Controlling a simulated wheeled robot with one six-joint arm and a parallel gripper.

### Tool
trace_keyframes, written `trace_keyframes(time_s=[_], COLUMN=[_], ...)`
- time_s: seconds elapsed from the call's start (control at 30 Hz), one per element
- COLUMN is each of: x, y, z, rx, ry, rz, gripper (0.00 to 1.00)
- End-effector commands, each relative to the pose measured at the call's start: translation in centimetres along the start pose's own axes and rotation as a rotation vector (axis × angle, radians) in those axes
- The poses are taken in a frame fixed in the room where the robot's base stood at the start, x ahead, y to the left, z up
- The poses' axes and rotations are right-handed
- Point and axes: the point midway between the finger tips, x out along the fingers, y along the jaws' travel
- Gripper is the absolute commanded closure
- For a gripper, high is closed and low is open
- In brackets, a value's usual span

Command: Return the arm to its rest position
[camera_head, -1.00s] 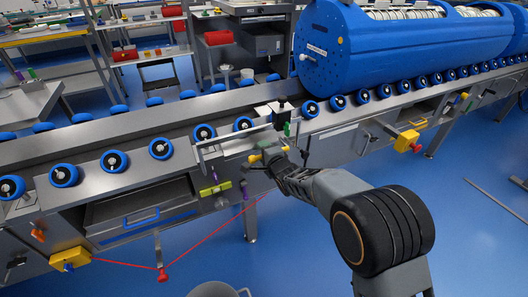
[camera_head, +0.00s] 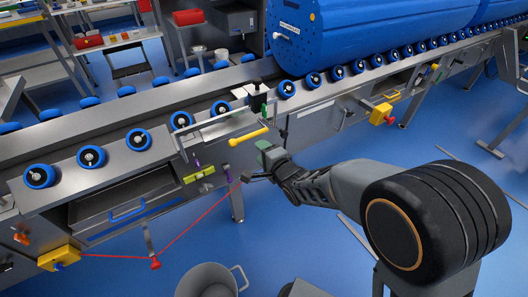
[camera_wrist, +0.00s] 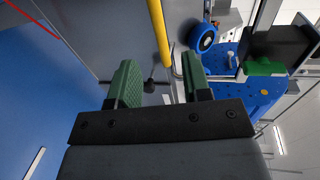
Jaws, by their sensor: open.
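My gripper (camera_head: 256,163) is open and empty at the end of my arm, which reaches left toward the conveyor front. In the wrist view, its two green finger pads (camera_wrist: 160,80) stand apart with nothing held between them. A yellow handle bar (camera_head: 249,136) on the conveyor front lies just beyond the gripper. It also shows in the wrist view as an upright yellow bar (camera_wrist: 160,32) beyond the fingers, and it looks apart from them.
The roller conveyor (camera_head: 110,178) runs across the view with a large blue tub (camera_head: 375,30) on it. A red cord (camera_head: 195,232) hangs along its front. A grey bucket (camera_head: 206,282) stands on the blue floor below.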

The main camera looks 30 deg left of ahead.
Motion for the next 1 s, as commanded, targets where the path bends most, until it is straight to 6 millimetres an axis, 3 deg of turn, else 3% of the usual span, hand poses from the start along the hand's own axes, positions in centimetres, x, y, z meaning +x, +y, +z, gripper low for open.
trace_keyframes(time_s=[0.73,0.87,0.97,1.0], x=[-1.0,-2.9,-6.5,-8.6], y=[-0.5,-3.0,-6.2,-7.6], z=[-0.4,-3.4,-7.7,-9.6], rx=[-0.011,-0.096,-0.221,-0.277], ry=[0.012,0.091,0.199,0.244], rz=[0.006,0.065,0.18,0.247], gripper=[0.56,0.56,0.56,0.56])
